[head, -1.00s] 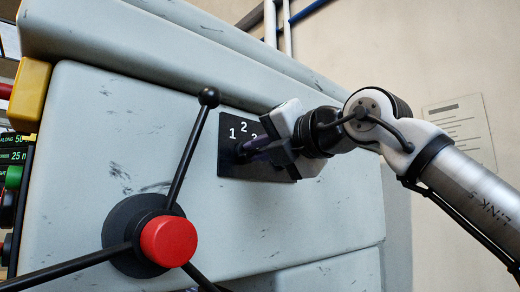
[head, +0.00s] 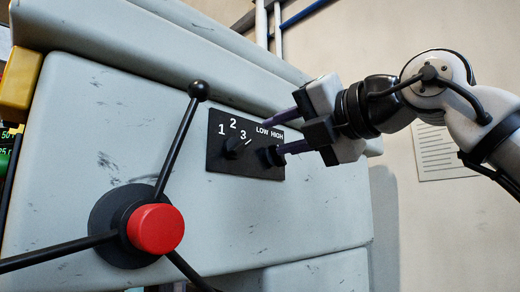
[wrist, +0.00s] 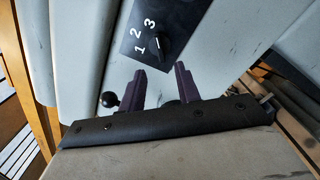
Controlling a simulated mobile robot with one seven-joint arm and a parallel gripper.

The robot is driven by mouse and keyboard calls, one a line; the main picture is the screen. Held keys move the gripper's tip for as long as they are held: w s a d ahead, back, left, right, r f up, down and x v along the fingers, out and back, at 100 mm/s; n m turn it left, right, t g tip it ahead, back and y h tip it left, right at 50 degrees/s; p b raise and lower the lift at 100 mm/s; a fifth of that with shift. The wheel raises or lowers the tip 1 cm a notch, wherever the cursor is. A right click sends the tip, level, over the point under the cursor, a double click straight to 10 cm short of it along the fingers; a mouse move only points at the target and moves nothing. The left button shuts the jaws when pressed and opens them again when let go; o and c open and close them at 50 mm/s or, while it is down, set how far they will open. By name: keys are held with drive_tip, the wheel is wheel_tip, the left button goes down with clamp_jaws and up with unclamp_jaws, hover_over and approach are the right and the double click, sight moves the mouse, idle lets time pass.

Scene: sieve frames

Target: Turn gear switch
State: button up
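A black switch plate (head: 215,165) on the grey machine panel carries a round knob (head: 235,147) under the white numbers 1, 2, 3. In the head view its white mark lies toward the 3 side. The knob also shows in the wrist view (wrist: 160,46). A second dark knob (head: 267,157) sits under LOW and HIGH, partly covered by a finger. My gripper (head: 275,135) is open at the right part of the plate, with its purple fingers apart. In the wrist view, the open fingers (wrist: 160,85) stand below the numbered knob, with nothing seen held between them.
A three-armed black handwheel with a red hub (head: 155,229) stands out from the panel at left. One arm ends in a black ball (head: 199,90) close to the plate. A yellow block (head: 20,77) is at the far left.

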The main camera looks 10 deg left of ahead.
drive_tip(key=v, duration=0.5)
drive_tip(key=shift+s+d+b, duration=0.1)
drive_tip(key=shift+d+b, duration=0.1)
drive_tip(key=shift+b, duration=0.1)
